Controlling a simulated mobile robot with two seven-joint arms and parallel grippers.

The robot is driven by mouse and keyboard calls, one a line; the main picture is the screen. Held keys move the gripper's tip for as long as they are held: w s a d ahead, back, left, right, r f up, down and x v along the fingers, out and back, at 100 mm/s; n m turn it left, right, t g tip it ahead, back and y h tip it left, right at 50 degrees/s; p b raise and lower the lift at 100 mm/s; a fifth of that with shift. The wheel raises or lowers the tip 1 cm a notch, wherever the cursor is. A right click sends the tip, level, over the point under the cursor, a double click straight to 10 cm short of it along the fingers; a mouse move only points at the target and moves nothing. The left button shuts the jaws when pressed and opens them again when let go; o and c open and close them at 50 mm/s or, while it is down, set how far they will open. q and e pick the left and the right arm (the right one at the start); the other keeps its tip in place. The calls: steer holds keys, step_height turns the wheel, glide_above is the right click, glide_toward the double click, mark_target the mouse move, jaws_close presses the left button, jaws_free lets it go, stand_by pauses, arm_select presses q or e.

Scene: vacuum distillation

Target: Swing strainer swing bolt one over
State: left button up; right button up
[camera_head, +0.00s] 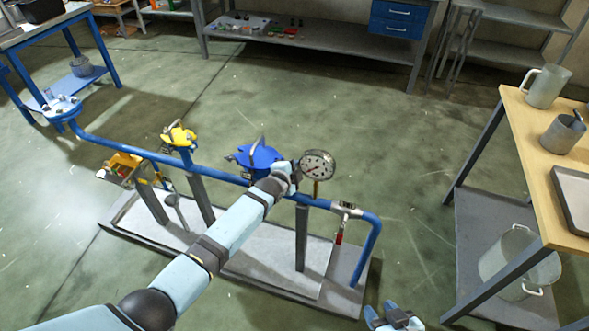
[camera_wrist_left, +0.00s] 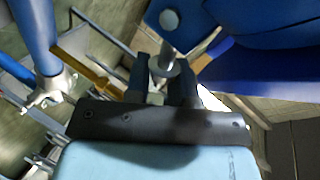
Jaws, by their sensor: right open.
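The blue strainer (camera_head: 258,158) sits on the blue pipe in the head view, partly hidden by my left arm. In the left wrist view, the blue strainer body (camera_wrist_left: 265,70) fills the upper right. A grey metal swing bolt (camera_wrist_left: 167,52) shows between the two dark fingers of my left gripper (camera_wrist_left: 165,75). The fingers stand apart on either side of it; whether they touch it is unclear. In the head view, my left gripper (camera_head: 284,174) is at the strainer's right side, its fingertips hidden. My right gripper (camera_head: 390,317) is open and empty at the bottom edge, away from the rig.
A pressure gauge (camera_head: 318,165) stands close to the right of my left gripper. A yellow valve (camera_head: 178,135) and an orange-yellow box (camera_head: 122,167) are further left on the rig. A wooden-topped table (camera_head: 535,130) with metal vessels is at the right. The floor between is clear.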

arm_select(q)
jaws_close()
steer(key=shift+w+a+r+n+h, duration=0.1)
steer(key=shift+a+r+n+h, duration=0.1)
steer(key=shift+r+n+h, duration=0.1)
steer(key=shift+a+r+n+h+b, duration=0.15)
steer(key=shift+r+n+h+b, duration=0.05)
steer(key=shift+n+h+b, duration=0.25)
steer(key=shift+r+n, duration=0.15)
steer(key=shift+n, duration=0.1)
steer(key=shift+o, duration=1.5)
jaws_free()
